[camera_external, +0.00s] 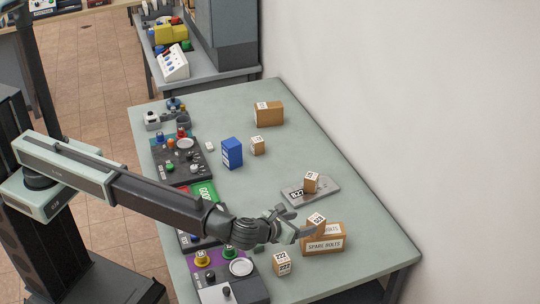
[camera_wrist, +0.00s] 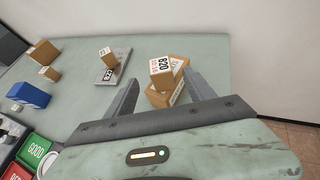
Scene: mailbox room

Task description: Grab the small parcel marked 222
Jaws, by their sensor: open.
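The small parcel marked 222 (camera_external: 281,264) is a brown cube with white labels. It stands on the table near the front edge in the external view, below my gripper in that picture. I cannot make it out in the wrist view. My gripper (camera_external: 291,224) is open and empty, over the table beside the spare bolts box (camera_external: 324,245). In the wrist view its two fingers point towards another small parcel (camera_wrist: 161,66), labelled 820, which sits on top of that box and shows between them. Whether the fingers touch it is unclear.
A grey scale or plate (camera_external: 325,196) carries a small parcel (camera_external: 311,182). A blue box (camera_external: 232,153), a small parcel (camera_external: 257,145) and a larger brown box (camera_external: 269,113) stand farther back. Control panels (camera_external: 182,160) line the table's left side. A white wall is at right.

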